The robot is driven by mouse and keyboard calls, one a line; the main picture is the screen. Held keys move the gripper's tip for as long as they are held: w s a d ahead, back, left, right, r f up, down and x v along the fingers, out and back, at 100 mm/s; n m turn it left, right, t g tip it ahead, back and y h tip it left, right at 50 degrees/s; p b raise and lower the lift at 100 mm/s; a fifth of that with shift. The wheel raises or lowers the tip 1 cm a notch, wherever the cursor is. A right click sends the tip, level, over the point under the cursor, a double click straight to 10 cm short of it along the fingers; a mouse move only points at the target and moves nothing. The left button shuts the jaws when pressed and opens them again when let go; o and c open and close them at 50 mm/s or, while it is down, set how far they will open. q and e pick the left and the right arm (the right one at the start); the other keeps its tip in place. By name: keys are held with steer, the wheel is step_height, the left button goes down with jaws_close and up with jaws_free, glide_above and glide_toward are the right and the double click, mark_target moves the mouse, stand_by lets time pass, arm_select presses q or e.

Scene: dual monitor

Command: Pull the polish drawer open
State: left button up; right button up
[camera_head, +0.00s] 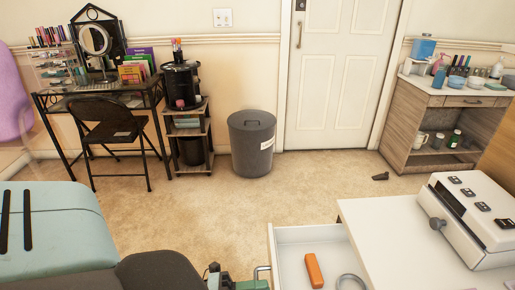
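A white drawer (296,240) stands pulled out from the white table (372,215) at the bottom centre. Inside it lie an orange block-like item (313,270) and part of a grey ring, cut by the picture's lower edge. A metal handle (262,269) is on the drawer's left side. My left arm comes in from the lower left, and my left gripper (238,283) is at the bottom edge, right by this handle. Its fingertips are mostly cut off, so I cannot tell whether it grips the handle. My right gripper is not in view. I see no label naming the polish drawer.
A white machine (470,215) with dark buttons sits on the table. Farther back are a grey bin (252,145), a black folding chair (114,130), a vanity desk, and a wooden cabinet (418,122).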

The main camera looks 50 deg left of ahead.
arm_select(q)
steer(key=v, duration=0.7)
steer(key=shift+s+a+b, duration=0.25)
steer(key=shift+s+b, duration=0.05)
steer(key=shift+b, duration=0.1)
